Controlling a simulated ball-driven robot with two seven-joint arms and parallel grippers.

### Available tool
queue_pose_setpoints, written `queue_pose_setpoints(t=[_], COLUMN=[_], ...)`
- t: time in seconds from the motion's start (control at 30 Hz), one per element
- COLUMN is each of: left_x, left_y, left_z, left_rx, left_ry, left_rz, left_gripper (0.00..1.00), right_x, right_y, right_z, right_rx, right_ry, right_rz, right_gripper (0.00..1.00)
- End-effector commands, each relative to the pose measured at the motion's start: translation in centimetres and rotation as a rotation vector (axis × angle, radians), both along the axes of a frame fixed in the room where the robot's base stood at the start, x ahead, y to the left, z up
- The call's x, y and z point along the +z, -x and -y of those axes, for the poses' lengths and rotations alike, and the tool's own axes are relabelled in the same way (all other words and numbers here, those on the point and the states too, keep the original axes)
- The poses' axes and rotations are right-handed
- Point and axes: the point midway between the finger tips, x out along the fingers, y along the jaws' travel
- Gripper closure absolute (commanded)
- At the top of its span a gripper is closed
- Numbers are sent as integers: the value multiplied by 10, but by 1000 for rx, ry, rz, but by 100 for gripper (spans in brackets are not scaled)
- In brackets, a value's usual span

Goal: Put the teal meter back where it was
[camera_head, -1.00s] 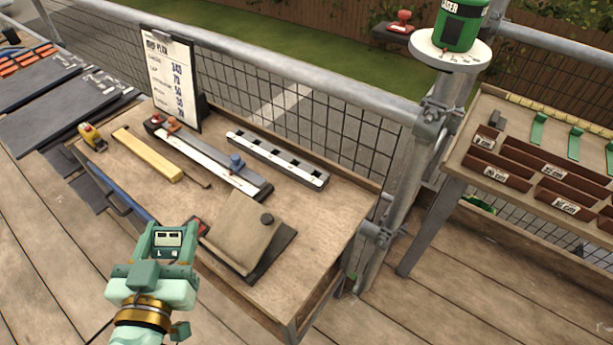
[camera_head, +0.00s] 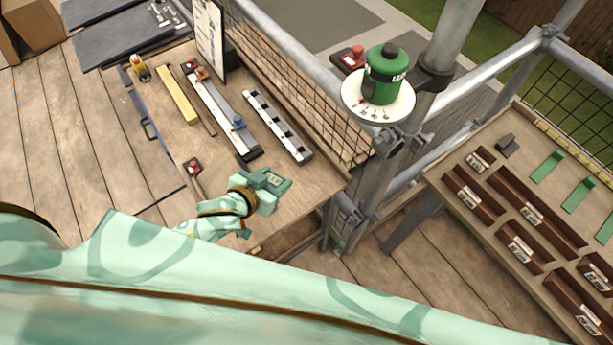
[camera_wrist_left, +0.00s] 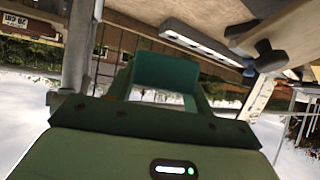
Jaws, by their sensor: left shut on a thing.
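The teal meter (camera_head: 274,180) is in my left gripper (camera_head: 262,188), which is shut on it above the near right part of the wooden workbench (camera_head: 310,190). Its small display face shows in the head view. In the left wrist view, the teal body (camera_wrist_left: 165,72) sits between the fingers, with sky and bench edge behind it. I cannot tell from these views whether it touches anything else. My right gripper is not in view.
A green canister (camera_head: 385,75) stands on a white round dial plate (camera_head: 362,103) by the railing post. A slotted rail (camera_head: 277,127), a yellow bar (camera_head: 177,94) and a red-knobbed tool (camera_head: 193,166) lie on the bench. A side table (camera_head: 440,172) holds brown labelled bins.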

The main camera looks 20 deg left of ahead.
Motion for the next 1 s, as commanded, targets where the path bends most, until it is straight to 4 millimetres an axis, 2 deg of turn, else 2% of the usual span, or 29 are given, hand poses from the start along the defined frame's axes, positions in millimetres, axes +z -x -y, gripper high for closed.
queue_pose_setpoints(t=[0.03, 0.17, 0.2, 0.3, 0.4, 0.57, 0.77, 1.0], left_x=[-9, -27, -38, -60, -73, -82, -113, -114], left_y=[-14, -47, -53, -67, -77, -85, -87, -87], left_z=[9, 31, 35, 45, 51, 57, 59, 59], left_rx=[0, 0, 1, 1, 0, 0, 0, 0], left_ry=[3, 3, 1, 2, 2, 3, 2, 3], left_rz=[4, 3, 1, 1, 0, 2, 1, 2], left_gripper=[74, 74, 74, 74, 74, 74, 74, 74], right_x=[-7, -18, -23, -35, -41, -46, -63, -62], right_y=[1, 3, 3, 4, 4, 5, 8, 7], right_z=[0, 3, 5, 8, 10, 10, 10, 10], right_rx=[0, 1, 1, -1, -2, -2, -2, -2], right_ry=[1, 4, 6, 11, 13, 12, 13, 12], right_rz=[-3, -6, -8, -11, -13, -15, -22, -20], right_gripper=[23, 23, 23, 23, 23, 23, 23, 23])
